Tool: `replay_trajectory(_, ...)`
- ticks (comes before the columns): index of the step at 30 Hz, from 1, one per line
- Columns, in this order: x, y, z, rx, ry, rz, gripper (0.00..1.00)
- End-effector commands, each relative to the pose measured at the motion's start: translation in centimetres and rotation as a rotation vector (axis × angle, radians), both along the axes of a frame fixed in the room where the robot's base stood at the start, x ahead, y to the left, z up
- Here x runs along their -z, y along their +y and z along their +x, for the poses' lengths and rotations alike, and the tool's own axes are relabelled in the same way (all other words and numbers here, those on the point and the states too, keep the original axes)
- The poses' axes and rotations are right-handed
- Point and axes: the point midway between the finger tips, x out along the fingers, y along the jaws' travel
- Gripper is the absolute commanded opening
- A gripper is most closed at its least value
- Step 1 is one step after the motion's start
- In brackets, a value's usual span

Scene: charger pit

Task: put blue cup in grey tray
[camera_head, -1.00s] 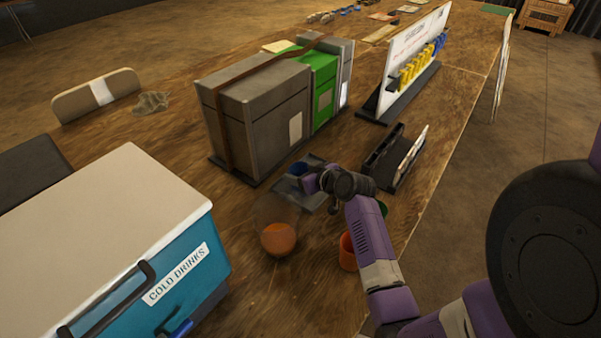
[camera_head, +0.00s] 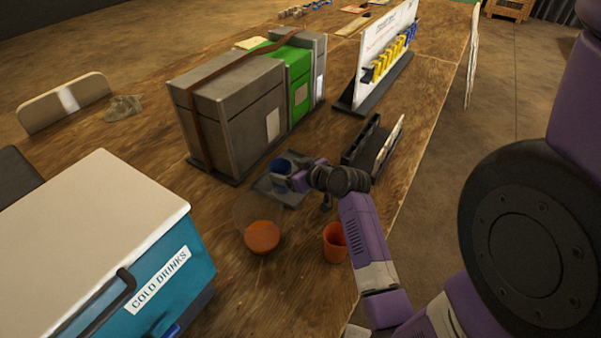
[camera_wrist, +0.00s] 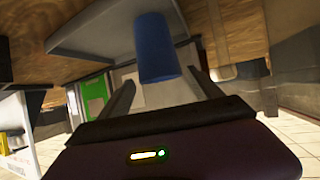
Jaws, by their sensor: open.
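The blue cup (camera_head: 281,166) stands upright on the grey tray (camera_head: 268,190), as far as I can see. My gripper (camera_head: 297,179) is beside the cup, on its right, and partly covers it and the tray. In the wrist view, the blue cup (camera_wrist: 158,45) shows upside down against the tray (camera_wrist: 95,38). The two fingers of my gripper (camera_wrist: 160,82) are spread apart, one on each side of the cup's line. They are open, and no finger contact with the cup is clear.
An orange cup (camera_head: 335,243) and a clear bowl with orange contents (camera_head: 262,236) stand in front of the tray. A large grey case (camera_head: 230,115) stands behind it. A black rack (camera_head: 372,150) is at right, and a teal cooler (camera_head: 165,285) at left front.

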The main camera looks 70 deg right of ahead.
Motion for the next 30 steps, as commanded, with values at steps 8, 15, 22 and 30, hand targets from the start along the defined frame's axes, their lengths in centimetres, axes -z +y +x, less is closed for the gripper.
replay_trajectory(8,-2.5,2.4,-4.1,0.000,0.001,-0.001,0.74)
replay_trajectory(15,-3.5,3.3,-5.6,-0.002,0.001,0.001,0.74)
replay_trajectory(22,-3.6,3.4,-5.7,-0.001,0.001,0.000,0.74)
replay_trajectory(30,-3.6,3.3,-5.7,-0.001,0.000,0.000,0.74)
